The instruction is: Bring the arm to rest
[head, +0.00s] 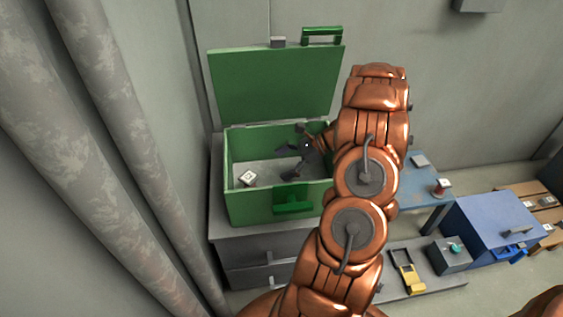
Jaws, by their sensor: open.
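My copper-coloured arm reaches up the middle of the head view and bends left at the top. My gripper (293,162) is dark, open, and over the inside of the green box (248,205). The box's lid stands raised against the wall. A small white-topped block (247,178) lies inside the box at the left, apart from the gripper. The right part of the box is hidden by my arm and gripper.
The box stands on a grey drawer cabinet (238,256). To the right are a blue table (433,178) with small items, a blue box (485,230), a wooden bench (526,191), and a low grey platform (432,284) with a yellow-handled object (409,272). Large pipes (130,150) stand at left.

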